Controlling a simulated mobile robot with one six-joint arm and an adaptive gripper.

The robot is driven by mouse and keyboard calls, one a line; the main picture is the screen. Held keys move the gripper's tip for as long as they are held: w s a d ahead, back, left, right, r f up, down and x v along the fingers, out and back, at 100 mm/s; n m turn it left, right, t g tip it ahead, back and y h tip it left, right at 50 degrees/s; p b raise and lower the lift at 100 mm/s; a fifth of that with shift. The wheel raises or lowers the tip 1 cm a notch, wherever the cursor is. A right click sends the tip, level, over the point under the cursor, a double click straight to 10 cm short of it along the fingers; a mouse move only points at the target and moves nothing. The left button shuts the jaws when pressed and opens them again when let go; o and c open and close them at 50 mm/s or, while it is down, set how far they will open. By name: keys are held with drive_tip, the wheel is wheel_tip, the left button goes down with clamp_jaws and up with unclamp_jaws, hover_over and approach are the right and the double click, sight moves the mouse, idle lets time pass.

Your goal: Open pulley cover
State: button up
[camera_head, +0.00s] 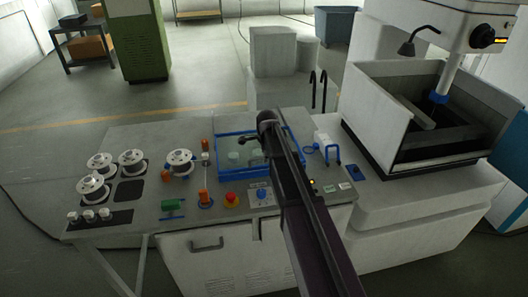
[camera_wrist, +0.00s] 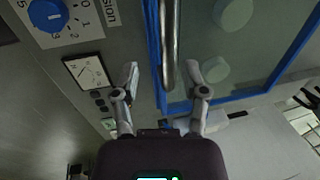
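The pulley cover (camera_head: 228,134) is a clear panel in a blue frame, lying flat on the machine's grey top, with pale green round pulleys visible through it. My arm crosses its right part in the head view and hides some of it. In the wrist view, the cover's blue frame (camera_wrist: 267,86) and a pale green pulley (camera_wrist: 215,69) show. A metal bar handle (camera_wrist: 168,42) runs along the frame's edge. My gripper (camera_wrist: 162,73) is open, with one finger on each side of the bar's near end. I cannot tell whether either finger touches it.
A dial with a blue knob (camera_wrist: 47,14) and a small gauge (camera_wrist: 88,70) lie left of the handle. In the head view, a red button (camera_head: 231,198), white spools (camera_head: 131,160) and an open tank (camera_head: 385,120) surround the cover.

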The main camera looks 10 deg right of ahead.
wheel_tip(320, 180, up, 7)
drive_tip(key=s+p, duration=0.1)
drive_tip(key=p, duration=0.5)
drive_tip(key=shift+s+p, duration=0.15)
drive_tip(key=shift+p, duration=0.15)
drive_tip(key=shift+r, duration=0.1)
drive_tip(key=s+f+n+g+b, duration=0.1)
drive_tip(key=s+f+n+b, duration=0.3)
drive_tip(key=s+n, duration=0.5)
drive_tip(key=s+f+n+g+b, duration=0.1)
drive_tip(key=s+f+n+b, duration=0.3)
drive_tip(key=s+n, duration=0.5)
drive_tip(key=s, duration=0.9)
drive_tip(key=shift+a+f, duration=0.25)
drive_tip(key=shift+f, duration=0.1)
